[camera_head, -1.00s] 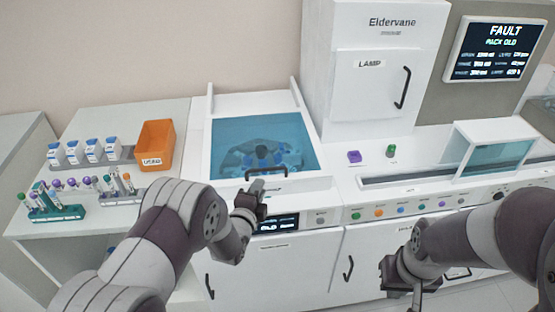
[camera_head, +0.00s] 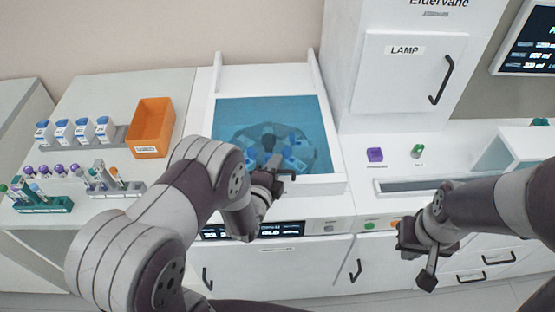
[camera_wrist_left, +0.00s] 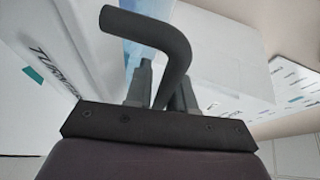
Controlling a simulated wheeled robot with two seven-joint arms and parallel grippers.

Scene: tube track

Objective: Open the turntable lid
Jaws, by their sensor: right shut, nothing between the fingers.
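The turntable lid is a blue see-through pane (camera_head: 230,112) in a white frame, lying flat or nearly so, with the round turntable blurred beneath it. My left gripper (camera_head: 285,175) is at the lid's front edge. In the left wrist view, the dark bent lid handle (camera_wrist_left: 172,40) runs between the two fingers of my left gripper (camera_wrist_left: 164,88), which look closed on it. In the head view the handle is mostly hidden by the gripper. My right gripper (camera_head: 427,276) is shut and empty, in front of the counter on the right.
An orange bin (camera_head: 151,125), a teal tube rack (camera_head: 45,205) and several white-and-blue bottles stand left of the lid. The tall white LAMP cabinet (camera_head: 400,80) rises to its right. A purple block (camera_head: 375,154) and a green-capped piece (camera_head: 417,151) sit on the counter.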

